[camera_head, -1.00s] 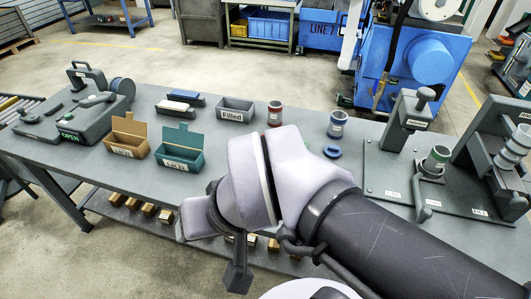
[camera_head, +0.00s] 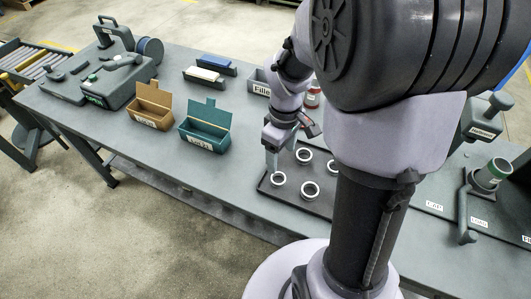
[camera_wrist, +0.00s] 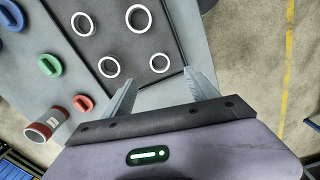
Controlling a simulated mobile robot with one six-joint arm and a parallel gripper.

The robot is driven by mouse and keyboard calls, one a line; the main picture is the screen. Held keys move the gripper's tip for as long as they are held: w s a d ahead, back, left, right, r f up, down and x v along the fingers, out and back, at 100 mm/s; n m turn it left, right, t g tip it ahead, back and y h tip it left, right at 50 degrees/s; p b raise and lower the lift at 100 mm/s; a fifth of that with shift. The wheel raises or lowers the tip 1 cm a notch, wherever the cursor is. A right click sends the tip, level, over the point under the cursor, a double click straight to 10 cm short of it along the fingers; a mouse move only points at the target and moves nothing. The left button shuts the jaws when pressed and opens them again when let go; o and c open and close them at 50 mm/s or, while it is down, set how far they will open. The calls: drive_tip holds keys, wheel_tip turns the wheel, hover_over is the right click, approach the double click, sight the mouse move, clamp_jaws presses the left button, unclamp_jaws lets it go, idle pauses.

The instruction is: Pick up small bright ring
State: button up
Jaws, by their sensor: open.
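Several bright rings lie flat on a dark tray (camera_head: 291,206). In the head view they are a near-left ring (camera_head: 278,180), a front ring (camera_head: 310,191), a back ring (camera_head: 304,154) and a right ring (camera_head: 333,167) partly behind my arm.
Brown (camera_head: 150,107) and teal (camera_head: 205,129) boxes stand left of the tray. My arm hides the table's middle.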

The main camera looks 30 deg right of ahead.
sight(278, 181)
drive_tip(key=f+b, duration=0.1)
drive_tip(key=f, duration=0.2)
drive_tip(key=f+b, duration=0.2)
drive_tip(key=f, duration=0.2)
drive_tip(key=f+b, duration=0.2)
drive_tip(key=f, duration=0.2)
drive_tip(key=shift+w+a+f, duration=0.1)
drive_tip(key=shift+w+f, duration=0.15)
drive_tip(key=shift+w, duration=0.1)
drive_tip(key=shift+r, duration=0.2)
drive_tip(key=shift+c, duration=0.5)
clamp_jaws()
